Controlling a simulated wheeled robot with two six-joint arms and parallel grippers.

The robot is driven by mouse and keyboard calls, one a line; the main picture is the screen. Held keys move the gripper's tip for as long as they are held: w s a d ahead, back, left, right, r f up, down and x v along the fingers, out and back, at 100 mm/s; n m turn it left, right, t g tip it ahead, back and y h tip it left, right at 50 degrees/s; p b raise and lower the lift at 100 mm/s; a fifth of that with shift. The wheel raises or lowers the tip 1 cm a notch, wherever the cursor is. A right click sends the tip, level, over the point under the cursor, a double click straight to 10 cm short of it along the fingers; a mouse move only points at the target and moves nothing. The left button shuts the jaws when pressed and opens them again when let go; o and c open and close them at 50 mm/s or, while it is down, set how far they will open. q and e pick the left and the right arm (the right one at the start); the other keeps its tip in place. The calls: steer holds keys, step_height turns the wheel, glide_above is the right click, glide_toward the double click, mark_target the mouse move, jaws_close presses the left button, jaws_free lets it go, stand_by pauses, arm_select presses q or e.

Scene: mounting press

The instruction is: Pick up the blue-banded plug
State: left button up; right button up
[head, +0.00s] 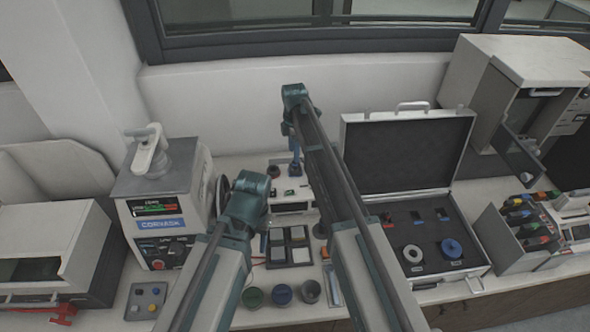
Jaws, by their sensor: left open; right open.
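I cannot make out a blue-banded plug for certain. A small dark blue piece (295,168) stands beneath my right wrist, but its shape is too small to tell. My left gripper (248,190) is beside the press unit, left of the dark tray; its fingers are mostly hidden by the wrist. My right gripper (296,100) is higher in the picture, towards the window wall, left of the open case. Its fingertips are not clear either. Nothing shows held in either gripper.
The grey press machine (165,205) stands left. An open foam-lined case (425,235) and marker rack (520,230) are right.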

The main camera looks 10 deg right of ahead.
mark_target(295, 167)
step_height(295, 167, down, 4)
steer(key=b, duration=0.3)
steer(key=shift+s+d+f+b, duration=0.1)
steer(key=shift+f+b, duration=0.05)
steer(key=shift+b, duration=0.15)
jaws_close()
